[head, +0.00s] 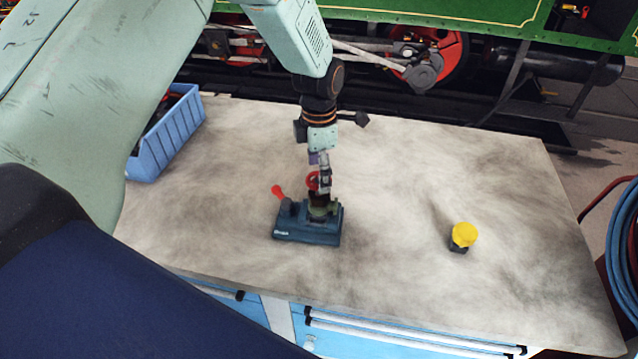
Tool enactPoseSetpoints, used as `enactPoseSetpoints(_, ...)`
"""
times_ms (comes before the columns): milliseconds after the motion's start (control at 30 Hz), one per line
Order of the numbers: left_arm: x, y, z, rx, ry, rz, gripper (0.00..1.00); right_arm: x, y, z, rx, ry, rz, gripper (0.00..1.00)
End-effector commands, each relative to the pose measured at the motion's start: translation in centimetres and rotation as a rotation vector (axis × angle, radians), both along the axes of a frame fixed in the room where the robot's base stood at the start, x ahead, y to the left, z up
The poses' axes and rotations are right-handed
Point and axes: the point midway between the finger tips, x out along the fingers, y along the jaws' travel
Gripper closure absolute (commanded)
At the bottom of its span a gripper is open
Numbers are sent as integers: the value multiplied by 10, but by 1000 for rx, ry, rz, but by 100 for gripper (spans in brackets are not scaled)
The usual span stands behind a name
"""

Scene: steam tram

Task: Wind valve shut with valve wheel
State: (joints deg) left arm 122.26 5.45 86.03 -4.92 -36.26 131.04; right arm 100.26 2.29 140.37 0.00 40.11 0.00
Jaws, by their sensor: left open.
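The valve stands on a dark blue base block (308,234) near the middle of the bench. A red valve wheel (312,181) shows at the top of the valve, partly hidden by my gripper. A red-tipped lever (278,192) sticks up at the left of the base. My left gripper (321,188) comes down from above and is at the wheel, with its jaws open. I cannot tell whether the fingers touch the wheel. My right gripper is not in view.
A yellow-topped dark object (462,237) stands on the bench at the right. A blue bin (168,135) sits at the back left. The bench top (400,170) is otherwise clear. The green steam tram (440,12) is behind it, and blue hose (625,240) hangs at the right.

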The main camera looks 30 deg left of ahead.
Motion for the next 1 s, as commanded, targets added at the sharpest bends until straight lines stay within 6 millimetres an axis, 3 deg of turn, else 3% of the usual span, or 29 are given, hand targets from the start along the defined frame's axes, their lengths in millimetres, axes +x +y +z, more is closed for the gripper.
enactPoseSetpoints(200, 0, 0, -17, 0, -1, 0, 25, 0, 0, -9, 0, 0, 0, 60)
enactPoseSetpoints(1000, 0, 0, -17, 1, -1, 0, 25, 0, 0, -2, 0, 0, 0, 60)
